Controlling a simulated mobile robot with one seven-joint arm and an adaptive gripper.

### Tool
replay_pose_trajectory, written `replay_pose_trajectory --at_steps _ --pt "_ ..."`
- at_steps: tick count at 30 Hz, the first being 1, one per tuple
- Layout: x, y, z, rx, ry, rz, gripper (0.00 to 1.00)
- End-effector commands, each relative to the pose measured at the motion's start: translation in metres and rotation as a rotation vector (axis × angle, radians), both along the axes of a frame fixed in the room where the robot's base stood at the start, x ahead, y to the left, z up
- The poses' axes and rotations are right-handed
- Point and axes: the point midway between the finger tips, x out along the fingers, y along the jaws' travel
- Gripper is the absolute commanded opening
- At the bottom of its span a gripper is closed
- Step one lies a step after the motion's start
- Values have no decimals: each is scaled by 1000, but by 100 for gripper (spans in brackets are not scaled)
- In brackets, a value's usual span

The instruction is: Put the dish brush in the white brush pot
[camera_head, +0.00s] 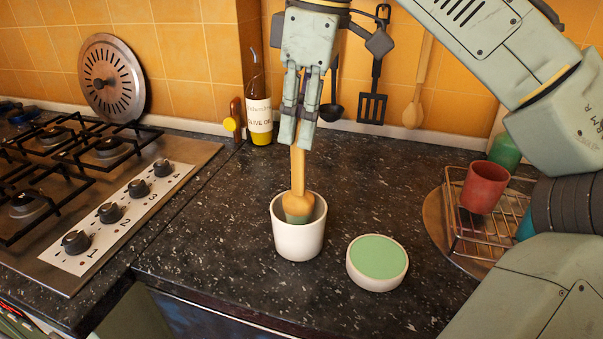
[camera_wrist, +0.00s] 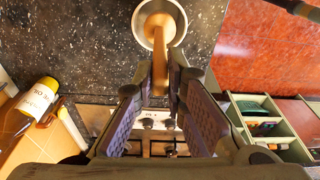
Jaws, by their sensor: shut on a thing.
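The dish brush (camera_head: 298,180) has a tan wooden handle and a head with greenish bristles. It hangs upright, head down, below my gripper (camera_head: 298,142), which is shut on the upper handle. The white brush pot (camera_head: 299,243) stands on the dark counter directly below. The brush head appears within the pot's opening; the pot's front wall hides its lowest part, and I cannot tell if it touches the bottom. In the wrist view, the handle (camera_wrist: 160,62) runs from between my fingers (camera_wrist: 160,90) to the pot's round rim (camera_wrist: 139,22).
A round white dish with a green top (camera_head: 377,262) stands right of the pot. A wire rack (camera_head: 470,245) with a red cup (camera_head: 482,187) is further right. A gas hob (camera_head: 95,180) is at left. An olive oil bottle (camera_head: 259,115) stands by the wall.

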Motion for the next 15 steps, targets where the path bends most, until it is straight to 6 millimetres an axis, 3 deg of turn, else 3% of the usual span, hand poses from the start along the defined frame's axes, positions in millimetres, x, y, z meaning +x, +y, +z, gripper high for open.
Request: replay_pose_trajectory --at_steps 10,15 --pt "0 0 -44 2 0 2 0" --pt "0 0 -50 2 -1 -1 0"
